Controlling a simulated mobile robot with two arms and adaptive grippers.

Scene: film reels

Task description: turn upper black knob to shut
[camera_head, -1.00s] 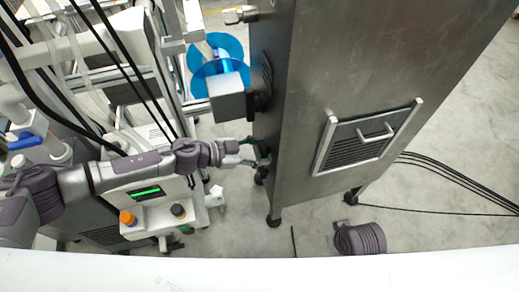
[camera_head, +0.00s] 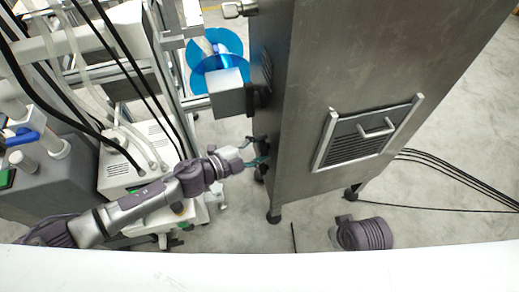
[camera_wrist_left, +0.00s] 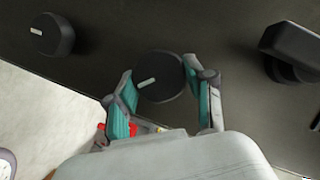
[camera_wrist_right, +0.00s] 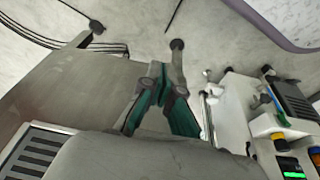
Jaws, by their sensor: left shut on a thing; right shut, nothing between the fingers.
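The upper black knob (camera_wrist_left: 165,72) is a round black disc with a short white mark near its lower left edge. It sits on the dark face of the steel cabinet (camera_head: 345,90). My left gripper (camera_wrist_left: 158,84) has its two green-padded fingers closed around its sides. In the head view, my left gripper (camera_head: 259,150) reaches the cabinet's left side, where the knob is too hidden to make out. A second black knob (camera_wrist_left: 52,35), with a white mark, lies nearer the floor edge. My right gripper (camera_wrist_right: 162,84) is shut and empty in the right wrist view.
A dark block-shaped part (camera_wrist_left: 291,46) sits right of the held knob. A grey box (camera_head: 229,94) juts from the cabinet's left side above my left gripper. White equipment (camera_head: 135,150) stands to the left. Cables (camera_head: 455,178) cross the floor at right.

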